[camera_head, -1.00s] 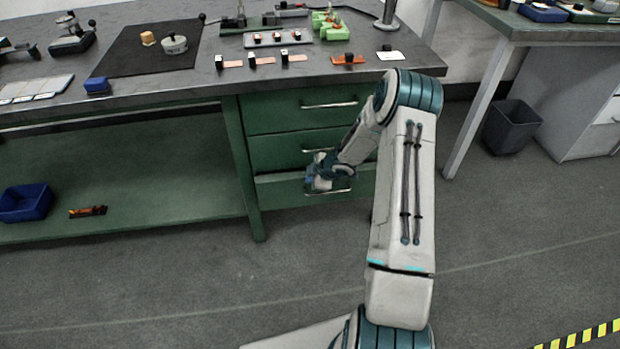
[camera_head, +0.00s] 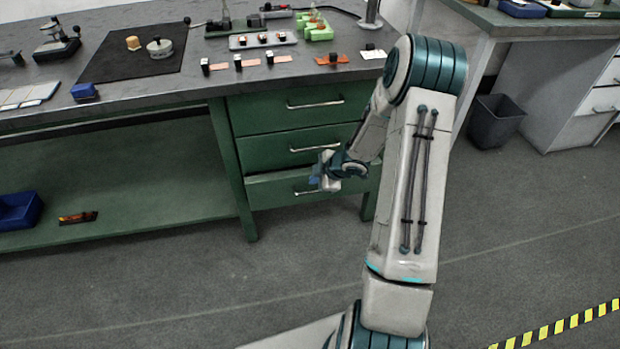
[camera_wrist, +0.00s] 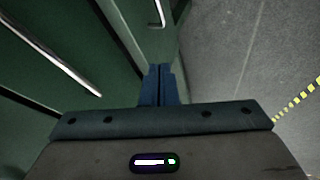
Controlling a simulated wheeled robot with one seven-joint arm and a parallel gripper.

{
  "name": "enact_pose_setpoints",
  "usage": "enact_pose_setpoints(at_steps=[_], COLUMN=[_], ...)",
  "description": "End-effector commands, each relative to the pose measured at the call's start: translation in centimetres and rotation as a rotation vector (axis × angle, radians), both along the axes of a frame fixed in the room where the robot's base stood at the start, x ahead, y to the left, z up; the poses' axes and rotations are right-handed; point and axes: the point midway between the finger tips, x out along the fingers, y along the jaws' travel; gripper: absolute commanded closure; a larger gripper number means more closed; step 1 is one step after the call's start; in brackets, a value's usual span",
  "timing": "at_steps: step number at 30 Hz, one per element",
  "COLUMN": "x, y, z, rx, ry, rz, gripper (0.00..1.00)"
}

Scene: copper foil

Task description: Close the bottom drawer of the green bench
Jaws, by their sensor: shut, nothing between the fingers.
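The green bench (camera_head: 229,150) has a stack of three drawers, each with a silver bar handle. The bottom drawer (camera_head: 272,192) appears to stand slightly forward of the drawers above, with a lighter strip along its top edge. My gripper (camera_head: 316,172) is in front of its right half and partly hides its handle (camera_head: 305,193). Contact with the drawer front cannot be told. In the wrist view, the blue fingers (camera_wrist: 157,84) are shut together and empty, beside green drawer fronts (camera_wrist: 85,40). Bar handles show there at left and top.
The middle drawer (camera_head: 285,148) and top drawer (camera_head: 285,108) look shut. A lower shelf (camera_head: 150,190) holds a blue bin (camera_head: 18,210). A grey waste bin (camera_head: 496,122) stands right of the bench. The floor in front is clear.

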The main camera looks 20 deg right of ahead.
Motion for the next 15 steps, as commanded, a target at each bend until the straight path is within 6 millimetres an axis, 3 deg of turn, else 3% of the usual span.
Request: enact_pose_setpoints(at_steps=[2, 5, 10, 15], x=[-0.3, -0.8, -3.0, -6.0], y=[-0.1, 0.3, 1.4, 0.9], z=[0.1, -1.5, -7.9, -13.8], rx=[-0.007, -0.062, -0.317, -0.671], ry=[0.007, 0.04, 0.18, 0.349], rz=[0.004, 0.046, 0.251, 0.554], gripper=[1.0, 1.0, 1.0, 1.0])
